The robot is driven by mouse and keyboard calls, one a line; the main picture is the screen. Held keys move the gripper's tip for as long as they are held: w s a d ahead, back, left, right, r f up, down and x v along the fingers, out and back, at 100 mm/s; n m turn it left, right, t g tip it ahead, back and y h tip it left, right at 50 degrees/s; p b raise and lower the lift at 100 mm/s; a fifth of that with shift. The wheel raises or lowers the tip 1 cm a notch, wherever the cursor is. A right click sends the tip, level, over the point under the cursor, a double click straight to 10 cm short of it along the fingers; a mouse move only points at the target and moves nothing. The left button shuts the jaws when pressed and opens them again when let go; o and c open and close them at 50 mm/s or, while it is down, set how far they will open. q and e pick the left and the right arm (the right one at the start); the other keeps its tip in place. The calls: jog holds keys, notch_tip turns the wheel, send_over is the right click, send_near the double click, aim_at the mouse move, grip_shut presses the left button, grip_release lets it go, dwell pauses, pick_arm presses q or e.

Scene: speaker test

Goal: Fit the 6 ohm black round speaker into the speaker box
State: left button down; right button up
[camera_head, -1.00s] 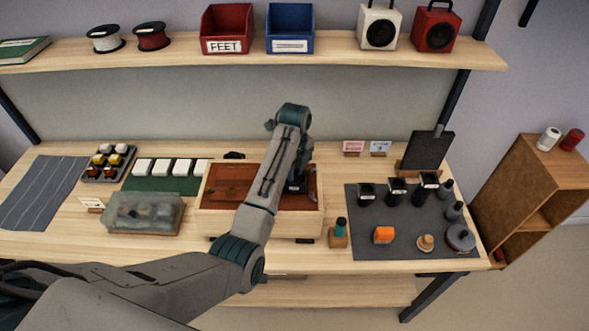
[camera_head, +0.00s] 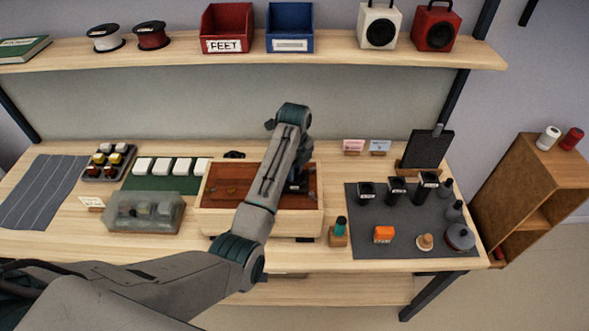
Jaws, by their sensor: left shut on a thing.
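My left gripper (camera_head: 297,186) is low over the right part of a wooden tray (camera_head: 222,222) with a red-brown inside. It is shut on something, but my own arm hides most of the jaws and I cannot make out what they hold. I cannot pick out the 6 ohm black round speaker for certain. A white speaker box (camera_head: 379,27) and a red speaker box (camera_head: 436,30), each with a black round front, stand on the upper shelf. My right gripper is not in view.
Several labelled black pieces, including a black cube (camera_head: 367,193), stand on a grey mat (camera_head: 365,230) at the right. A clear-lidded box (camera_head: 145,212) and white blocks (camera_head: 162,165) are left of the tray.

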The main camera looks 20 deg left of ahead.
pick_arm(q)
jog(key=shift+f, duration=0.75)
dwell(0.7)
jog(key=c, duration=1.2)
grip_release()
jog(key=shift+o, duration=0.2)
